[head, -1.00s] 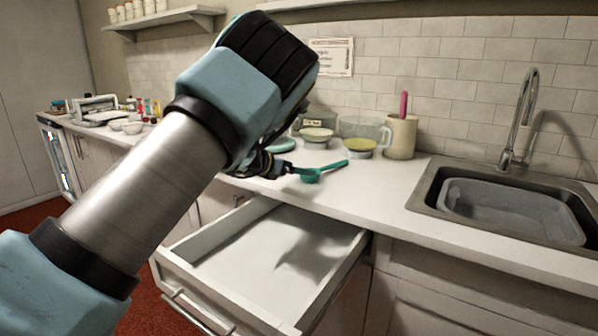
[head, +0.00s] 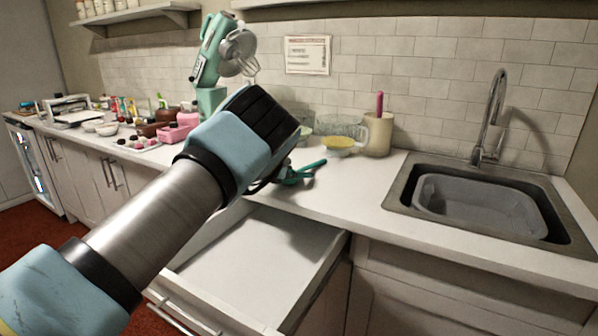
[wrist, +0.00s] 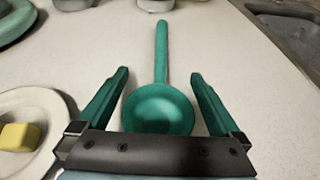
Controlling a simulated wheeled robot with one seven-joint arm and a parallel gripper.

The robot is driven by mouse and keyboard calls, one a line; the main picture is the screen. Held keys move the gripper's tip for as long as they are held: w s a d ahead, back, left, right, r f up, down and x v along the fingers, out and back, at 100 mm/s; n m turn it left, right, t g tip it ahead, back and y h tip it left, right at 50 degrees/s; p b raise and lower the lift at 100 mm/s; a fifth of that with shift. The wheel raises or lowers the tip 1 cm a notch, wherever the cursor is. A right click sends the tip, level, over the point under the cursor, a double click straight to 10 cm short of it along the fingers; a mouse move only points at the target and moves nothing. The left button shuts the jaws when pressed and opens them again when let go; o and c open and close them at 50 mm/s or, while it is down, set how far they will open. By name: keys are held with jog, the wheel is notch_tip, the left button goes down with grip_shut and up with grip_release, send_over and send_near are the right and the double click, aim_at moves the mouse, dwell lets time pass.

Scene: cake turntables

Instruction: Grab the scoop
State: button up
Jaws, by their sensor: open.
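The scoop is green, with a round bowl and a straight handle. In the wrist view the scoop (wrist: 158,106) lies on the white counter, its bowl between the two green fingers of my gripper (wrist: 160,95) and its handle pointing away. My gripper is open, with a gap on each side of the bowl, and the fingers do not touch it. In the head view the scoop's handle (head: 312,165) shows on the counter near the open drawer. My arm hides most of my gripper there, and the bowl is hard to tell from the fingers.
A white plate with a yellow piece (wrist: 20,136) lies left of my gripper. An open drawer (head: 250,255) juts out below the counter. A glass jug (head: 343,140) and a beige crock (head: 378,135) stand behind. The sink (head: 480,205) is at right.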

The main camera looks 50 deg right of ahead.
jog(key=c, duration=1.2)
